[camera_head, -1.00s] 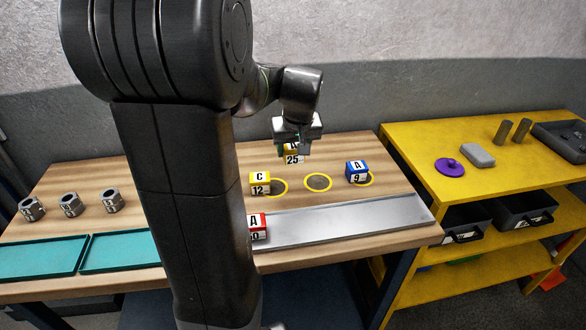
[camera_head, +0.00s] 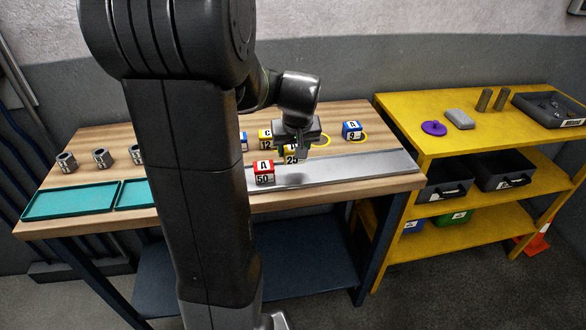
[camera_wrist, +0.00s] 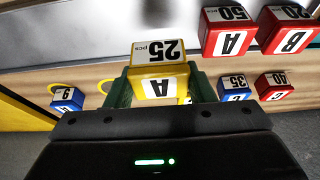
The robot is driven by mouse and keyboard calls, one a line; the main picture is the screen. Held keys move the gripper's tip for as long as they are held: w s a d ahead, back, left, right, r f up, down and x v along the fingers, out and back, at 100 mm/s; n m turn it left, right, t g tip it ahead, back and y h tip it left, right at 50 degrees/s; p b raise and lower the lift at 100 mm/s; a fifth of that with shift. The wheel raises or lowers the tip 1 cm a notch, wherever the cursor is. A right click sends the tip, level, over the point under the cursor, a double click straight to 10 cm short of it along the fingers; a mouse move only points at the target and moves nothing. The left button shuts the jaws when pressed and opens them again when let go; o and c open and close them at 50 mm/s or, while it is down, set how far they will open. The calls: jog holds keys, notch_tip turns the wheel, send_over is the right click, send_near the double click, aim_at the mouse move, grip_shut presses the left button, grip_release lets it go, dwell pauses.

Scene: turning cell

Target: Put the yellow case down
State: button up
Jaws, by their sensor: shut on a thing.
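My gripper (camera_head: 296,146) is shut on the yellow case (camera_head: 291,154), which is marked A and 25. In the wrist view the yellow case (camera_wrist: 157,62) sits upright between two green fingers (camera_wrist: 160,88). It is at the back edge of the grey metal strip (camera_head: 350,168); I cannot tell whether it touches anything below. Another yellow case, marked C 12 (camera_head: 265,140), stands on the wooden bench just behind and left of it. The gripper hides part of the area behind the held case.
A blue case A 9 (camera_head: 352,130) stands at a yellow ring. Blue (camera_wrist: 235,88) and red (camera_wrist: 274,86) cases stand further back. The strip's right part is clear.

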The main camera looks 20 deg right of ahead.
aim_at(294, 160)
jog(key=shift+s+f, duration=0.1)
jog(key=shift+f, duration=2.3)
jog(key=shift+f, duration=0.15)
jog(key=o, duration=0.8)
jog(key=shift+s+r, duration=0.1)
jog(key=shift+r, duration=0.55)
jog(key=v, duration=1.1)
jog(key=shift+s, duration=0.2)
jog(key=shift+a, duration=0.1)
